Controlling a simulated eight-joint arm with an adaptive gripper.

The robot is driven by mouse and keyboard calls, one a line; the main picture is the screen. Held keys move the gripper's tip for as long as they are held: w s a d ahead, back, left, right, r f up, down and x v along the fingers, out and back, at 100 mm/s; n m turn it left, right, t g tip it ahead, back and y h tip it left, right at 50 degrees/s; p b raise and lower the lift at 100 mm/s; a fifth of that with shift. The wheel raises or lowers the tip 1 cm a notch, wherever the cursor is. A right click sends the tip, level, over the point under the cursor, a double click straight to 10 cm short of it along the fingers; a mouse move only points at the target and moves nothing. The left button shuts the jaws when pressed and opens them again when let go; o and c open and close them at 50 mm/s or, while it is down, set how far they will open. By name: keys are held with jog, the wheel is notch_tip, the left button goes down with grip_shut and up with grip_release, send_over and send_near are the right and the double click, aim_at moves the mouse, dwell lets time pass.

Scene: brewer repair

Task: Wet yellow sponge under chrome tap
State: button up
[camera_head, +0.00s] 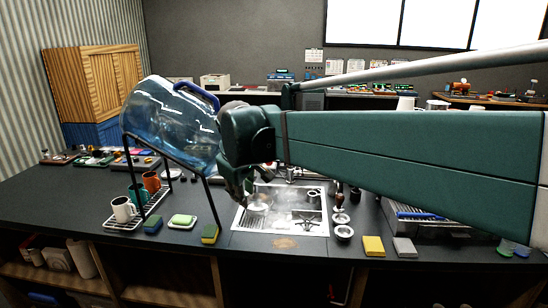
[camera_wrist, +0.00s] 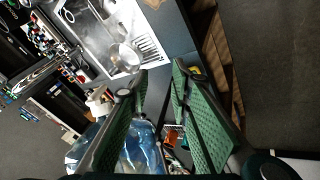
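A plain yellow sponge (camera_head: 373,246) lies on the dark counter near its front edge, right of the steel sink panel (camera_head: 240,221). The sink panel also shows in the wrist view (camera_wrist: 150,50). My gripper (camera_head: 247,197) hangs above the left part of the sink panel, well left of the yellow sponge. In the wrist view its two green fingers (camera_wrist: 152,80) stand apart with nothing held between them. A small yellow patch (camera_wrist: 195,71) shows beside one finger; I cannot tell which sponge it is. I cannot clearly make out the chrome tap; my arm covers much of the area behind the sink.
A yellow-and-green sponge (camera_head: 210,234), a green bar on a white dish (camera_head: 182,222) and a blue-green sponge (camera_head: 152,226) lie left of the sink. A large water jug (camera_head: 170,125) leans on a black stand. Mugs (camera_head: 123,209) stand below it. A grey block (camera_head: 404,247) lies right.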

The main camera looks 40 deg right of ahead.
jog(key=w+d+r+n+g+h, duration=0.1)
jog(key=w+d+r, duration=0.1)
jog(key=w+d, duration=0.65)
jog(key=w+d+r+n+g+h, duration=0.1)
jog(key=w+d+g, duration=0.15)
jog(key=d, duration=1.15)
jog(key=w+d+f+p, duration=0.1)
jog(key=w+d+f, duration=0.15)
jog(key=d, duration=0.55)
jog(key=w+d+f+m+p, duration=0.1)
jog(key=w+d+p, duration=0.15)
jog(key=d, duration=0.55)
jog(key=w+d+f+p, duration=0.1)
jog(key=w+d, duration=0.2)
jog(key=d, duration=0.5)
jog(key=w+d+m+y+p, duration=0.2)
jog(key=m+p, duration=0.1)
jog(key=p, duration=0.2)
jog(key=w+d+f+m+y+p, duration=0.1)
jog(key=w+d+m+p, duration=0.1)
jog(key=w+m+p, duration=0.1)
jog(key=w+d+f+m+g+y+p, duration=0.1)
jog(key=m+p, duration=0.3)
jog(key=p, duration=0.4)
jog(key=shift+w+d+f+m+y, duration=0.25)
jog(key=shift+w+d+m+y, duration=0.15)
jog(key=shift+w+d+y, duration=0.35)
jog(key=shift+f, duration=0.1)
jog(key=shift+a, duration=0.1)
